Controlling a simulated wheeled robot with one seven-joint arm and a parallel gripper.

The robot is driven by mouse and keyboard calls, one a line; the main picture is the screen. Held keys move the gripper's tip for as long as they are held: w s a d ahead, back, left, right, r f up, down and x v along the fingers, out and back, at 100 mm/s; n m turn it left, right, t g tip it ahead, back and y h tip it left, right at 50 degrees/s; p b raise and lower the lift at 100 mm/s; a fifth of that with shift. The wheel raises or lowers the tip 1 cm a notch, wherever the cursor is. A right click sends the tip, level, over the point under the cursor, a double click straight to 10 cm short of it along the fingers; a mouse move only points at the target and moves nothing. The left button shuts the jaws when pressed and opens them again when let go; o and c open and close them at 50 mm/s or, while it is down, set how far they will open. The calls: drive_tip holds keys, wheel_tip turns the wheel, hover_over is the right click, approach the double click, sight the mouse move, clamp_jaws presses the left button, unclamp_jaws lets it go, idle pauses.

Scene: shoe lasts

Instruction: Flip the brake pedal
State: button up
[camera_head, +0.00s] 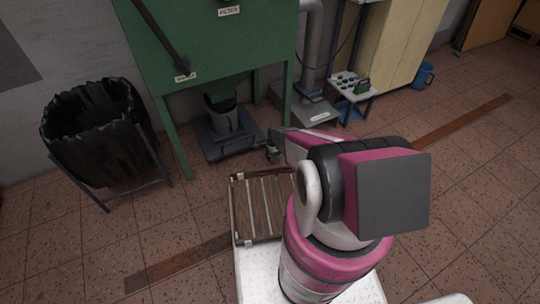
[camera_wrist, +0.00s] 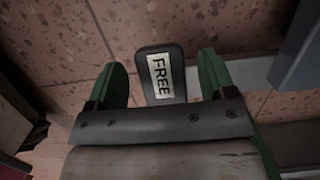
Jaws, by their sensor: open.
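The brake pedal (camera_wrist: 161,76) is a dark, rounded plate with a pale label reading "FREE", seen in the wrist view. My gripper (camera_wrist: 162,62) has two green fingers, one on each side of the pedal in that view. The fingers are open, with visible gaps between them and the pedal. Nothing is held. The pedal's lower end is hidden behind the gripper's grey body. In the head view my gripper (camera_head: 272,153) is small, low beyond the wooden slatted platform, and I cannot make out the pedal there.
A green machine (camera_head: 225,45) on legs stands behind, with a dark floor unit (camera_head: 230,137) under it. A slatted wooden platform (camera_head: 262,208) lies close to my arm. A black-lined bin (camera_head: 100,130) is at left. A small white table (camera_head: 352,87) stands back right.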

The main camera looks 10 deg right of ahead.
wheel_tip(320, 180, up, 10)
drive_tip(key=d, duration=0.1)
drive_tip(key=shift+w+d+r, duration=0.15)
drive_tip(key=shift+w+d, duration=0.1)
drive_tip(key=shift+d, duration=0.05)
idle(0.3)
drive_tip(key=s+r+n, duration=0.4)
drive_tip(key=s+r, duration=0.3)
drive_tip(key=r, duration=0.5)
drive_tip(key=s+r+n+h, duration=0.1)
drive_tip(key=s+r+n, duration=0.4)
drive_tip(key=r, duration=0.7)
drive_tip(key=s+r+n, duration=0.5)
drive_tip(key=s+r, duration=0.4)
drive_tip(key=r, duration=0.4)
drive_tip(key=shift+d+t+h, duration=0.25)
drive_tip(key=shift+t+h, duration=0.05)
drive_tip(key=shift+h, duration=0.1)
drive_tip(key=shift+f, duration=0.1)
drive_tip(key=shift+c, duration=0.3)
